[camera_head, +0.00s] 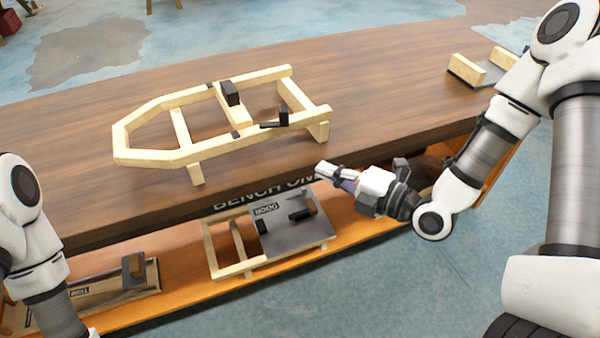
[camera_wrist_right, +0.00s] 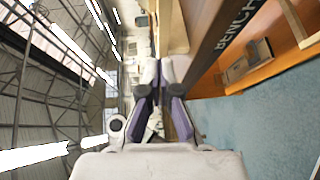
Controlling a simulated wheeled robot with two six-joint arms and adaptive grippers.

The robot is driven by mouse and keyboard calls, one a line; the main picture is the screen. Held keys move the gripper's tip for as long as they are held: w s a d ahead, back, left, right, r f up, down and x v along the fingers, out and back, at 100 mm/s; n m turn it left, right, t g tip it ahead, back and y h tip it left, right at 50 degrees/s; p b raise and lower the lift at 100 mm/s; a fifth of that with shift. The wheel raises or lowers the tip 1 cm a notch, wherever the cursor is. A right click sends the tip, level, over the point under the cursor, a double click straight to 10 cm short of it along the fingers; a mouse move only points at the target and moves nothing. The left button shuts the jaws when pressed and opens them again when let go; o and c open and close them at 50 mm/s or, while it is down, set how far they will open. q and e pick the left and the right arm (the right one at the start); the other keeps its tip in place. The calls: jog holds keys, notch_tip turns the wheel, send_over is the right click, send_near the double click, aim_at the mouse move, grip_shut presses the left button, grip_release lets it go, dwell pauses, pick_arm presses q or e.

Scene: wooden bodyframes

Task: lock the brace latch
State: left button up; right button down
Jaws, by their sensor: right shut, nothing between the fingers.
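A pale wooden bodyframe (camera_head: 155,156) with a pointed left end lies raised on the bench top. A black latch-like piece (camera_head: 283,117) with an upright tab and a flat bar sits at its right part. A taller black block (camera_head: 230,92) stands on the frame further back. I cannot tell from this view whether the latch is locked. My right gripper (camera_head: 319,170) is shut and empty at the bench's front edge, in front of the frame and apart from it. Its closed fingers (camera_wrist_right: 162,78) also show in the right wrist view. My left gripper is out of view.
The brown bench (camera_head: 390,90) is clear between the frame and two wooden blocks (camera_head: 467,70) on a grey plate at the right. An orange lower shelf (camera_head: 190,285) holds a grey door panel (camera_head: 290,232) on a wooden frame and a trim piece (camera_head: 110,285).

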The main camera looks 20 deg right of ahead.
jog(key=w+d+t+b, duration=0.1)
jog(key=w+d, duration=0.1)
send_near(280, 120)
jog(key=a, duration=0.4)
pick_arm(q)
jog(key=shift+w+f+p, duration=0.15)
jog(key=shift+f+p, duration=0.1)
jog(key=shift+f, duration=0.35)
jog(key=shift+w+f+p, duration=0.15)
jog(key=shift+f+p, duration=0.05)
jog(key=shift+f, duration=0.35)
pick_arm(e)
jog(key=shift+m, duration=0.3)
jog(key=w, duration=0.5)
jog(key=shift+w+d+f, duration=0.15)
jog(key=shift+d, duration=0.05)
jog(key=shift+w+d, duration=0.1)
jog(key=shift+d, duration=0.05)
